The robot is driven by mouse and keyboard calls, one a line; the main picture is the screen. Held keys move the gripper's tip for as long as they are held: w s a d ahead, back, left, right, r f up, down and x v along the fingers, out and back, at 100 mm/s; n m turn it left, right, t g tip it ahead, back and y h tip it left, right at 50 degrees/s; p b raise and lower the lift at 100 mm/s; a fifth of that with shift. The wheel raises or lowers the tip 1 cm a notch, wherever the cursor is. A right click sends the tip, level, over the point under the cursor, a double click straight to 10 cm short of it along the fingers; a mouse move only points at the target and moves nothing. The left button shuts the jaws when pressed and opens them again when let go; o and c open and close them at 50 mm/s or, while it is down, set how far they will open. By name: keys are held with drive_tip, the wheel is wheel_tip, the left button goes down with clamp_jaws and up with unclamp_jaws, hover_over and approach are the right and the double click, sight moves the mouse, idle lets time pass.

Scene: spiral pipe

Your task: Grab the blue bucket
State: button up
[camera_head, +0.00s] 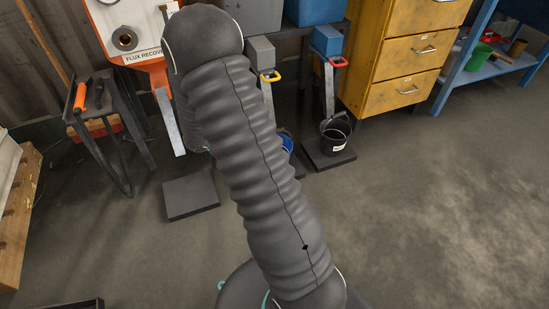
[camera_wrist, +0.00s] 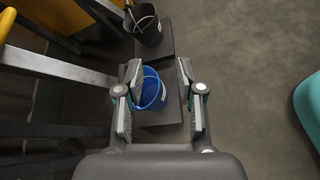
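The blue bucket (camera_wrist: 150,92) stands upright on a dark square plate in the wrist view, seen from above. My gripper (camera_wrist: 158,75) is open, and the bucket shows between and beyond its two fingers, nearer the left finger. I cannot tell how far above the bucket the fingers are. The left finger hides part of the bucket's left side. In the head view only a sliver of the blue bucket (camera_head: 287,143) shows past my arm. My gripper is hidden there behind the arm.
A black bucket (camera_head: 335,134) stands on the neighbouring plate; it also shows in the wrist view (camera_wrist: 147,30). An empty dark plate (camera_head: 190,194) lies left of my arm. Metal chutes stand behind the buckets. A yellow drawer cabinet (camera_head: 405,60) is at the back right. The right floor is clear.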

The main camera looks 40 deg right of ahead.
drive_tip(key=w+d+f+n+t+h+b, duration=0.15)
drive_tip(key=f+n, duration=0.25)
drive_tip(key=f, duration=0.5)
drive_tip(key=w+f+n+t+b, duration=0.1)
drive_tip(key=w+f+n+t, duration=0.15)
drive_tip(key=f, duration=0.75)
drive_tip(key=shift+n, duration=0.45)
drive_tip(key=x, duration=1.4)
drive_tip(key=shift+w+d+b, duration=0.1)
drive_tip(key=shift+d+b, duration=0.05)
drive_tip(key=shift+b, duration=0.2)
clamp_jaws()
